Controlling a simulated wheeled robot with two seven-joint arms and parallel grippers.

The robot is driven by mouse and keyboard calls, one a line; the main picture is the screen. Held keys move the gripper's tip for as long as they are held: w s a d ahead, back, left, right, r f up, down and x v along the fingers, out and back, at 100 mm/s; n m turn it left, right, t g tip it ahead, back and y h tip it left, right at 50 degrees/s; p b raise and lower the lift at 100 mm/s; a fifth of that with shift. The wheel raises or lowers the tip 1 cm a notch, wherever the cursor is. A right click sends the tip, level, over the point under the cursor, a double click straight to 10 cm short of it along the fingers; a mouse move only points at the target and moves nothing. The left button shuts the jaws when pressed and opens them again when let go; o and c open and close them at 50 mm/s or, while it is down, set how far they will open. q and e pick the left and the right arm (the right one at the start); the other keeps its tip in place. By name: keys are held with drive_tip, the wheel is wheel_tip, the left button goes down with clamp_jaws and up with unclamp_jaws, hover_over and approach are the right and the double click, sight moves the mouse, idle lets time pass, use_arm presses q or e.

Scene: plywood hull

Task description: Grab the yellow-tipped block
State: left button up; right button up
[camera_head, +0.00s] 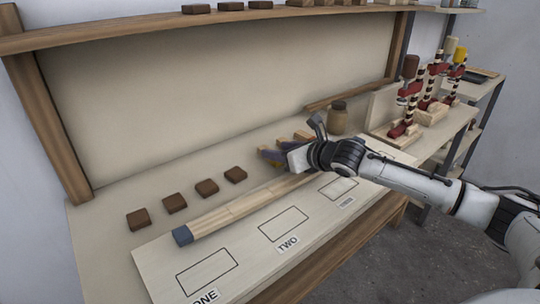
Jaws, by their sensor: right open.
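My right gripper (292,146) comes in from the right and hangs low over the bench, open, with its dark fingers apart. Small tan blocks (282,141) lie just beyond and beside the fingers. They look plain or yellowish, and at this size I cannot tell which has a yellow tip. A long pale wooden bar (240,207) with a blue end lies on the board in front. Its far end runs behind my gripper and is hidden. My left gripper is not in view.
Several dark brown blocks (206,187) stand in a row on the bench (100,215). A white board (225,250) has outlined boxes labelled ONE and TWO. A brown jar (338,118) and red striped clamps (405,100) stand to the right. A shelf (130,30) runs above.

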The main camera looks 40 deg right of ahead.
drive_tip(key=x, duration=0.5)
drive_tip(key=shift+w+a, duration=0.15)
drive_tip(key=shift+a, duration=0.1)
drive_tip(key=shift+r, duration=0.1)
drive_tip(key=c, duration=1.1)
